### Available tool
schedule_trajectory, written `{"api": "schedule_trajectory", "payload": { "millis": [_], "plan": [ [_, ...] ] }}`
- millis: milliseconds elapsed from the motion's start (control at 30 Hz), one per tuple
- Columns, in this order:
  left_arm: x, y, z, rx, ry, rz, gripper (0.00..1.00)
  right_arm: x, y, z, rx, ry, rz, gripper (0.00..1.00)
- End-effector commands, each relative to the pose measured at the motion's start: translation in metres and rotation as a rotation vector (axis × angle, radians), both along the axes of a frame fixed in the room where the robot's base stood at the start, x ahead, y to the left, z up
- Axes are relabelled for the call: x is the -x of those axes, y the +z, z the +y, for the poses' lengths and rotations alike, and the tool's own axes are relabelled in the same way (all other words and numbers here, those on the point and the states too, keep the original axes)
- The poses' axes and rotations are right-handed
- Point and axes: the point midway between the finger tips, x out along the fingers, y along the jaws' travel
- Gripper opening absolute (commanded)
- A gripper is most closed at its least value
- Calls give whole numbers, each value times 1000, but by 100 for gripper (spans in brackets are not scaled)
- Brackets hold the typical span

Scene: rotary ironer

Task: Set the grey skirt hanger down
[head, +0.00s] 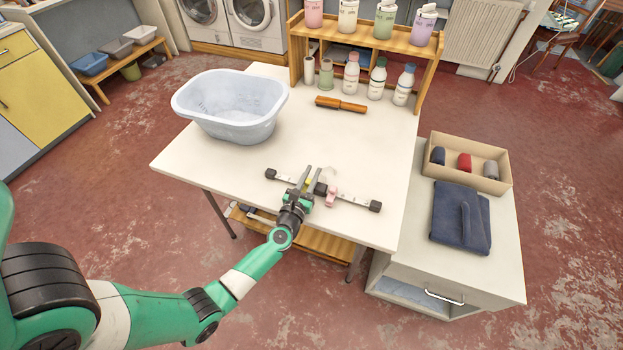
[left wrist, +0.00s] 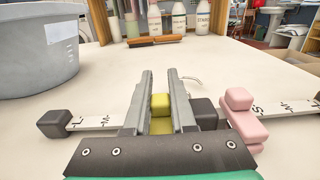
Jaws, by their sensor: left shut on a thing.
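The grey skirt hanger (head: 350,198) is a pale bar with printed marks, dark grey clips at both ends and a thin hook by a dark middle block. It lies across the table's front part, low over the top; I cannot tell whether it touches. It also shows in the left wrist view (left wrist: 95,122). My left gripper (head: 312,180) is shut around a yellow block (left wrist: 160,104) at the hanger's middle. The fingers hide part of the bar. A pink block (head: 332,196) sits on the bar right of the fingers. My right gripper is not in view.
A pale blue basin (head: 232,127) stands at the table's back left. A cabinet at right holds a cardboard box (head: 505,180) and folded dark cloth (head: 460,220). The table's middle is clear.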

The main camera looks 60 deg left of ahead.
Motion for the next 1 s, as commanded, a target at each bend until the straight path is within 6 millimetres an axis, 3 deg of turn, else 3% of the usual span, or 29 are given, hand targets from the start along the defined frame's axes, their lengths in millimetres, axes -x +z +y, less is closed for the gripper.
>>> {"api": "schedule_trajectory", "payload": {
  "millis": [233,267,433,800,1000],
  "plan": [
    [0,-2,0,1,0,1,0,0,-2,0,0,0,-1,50],
    [0,-2,0,1,0,1,25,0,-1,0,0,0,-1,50],
    [0,-1,0,0,0,1,54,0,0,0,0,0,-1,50],
    [1,4,-2,1,-1,2,54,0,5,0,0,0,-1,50],
    [29,2,-30,1,-4,4,54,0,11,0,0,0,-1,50]
  ]
}}
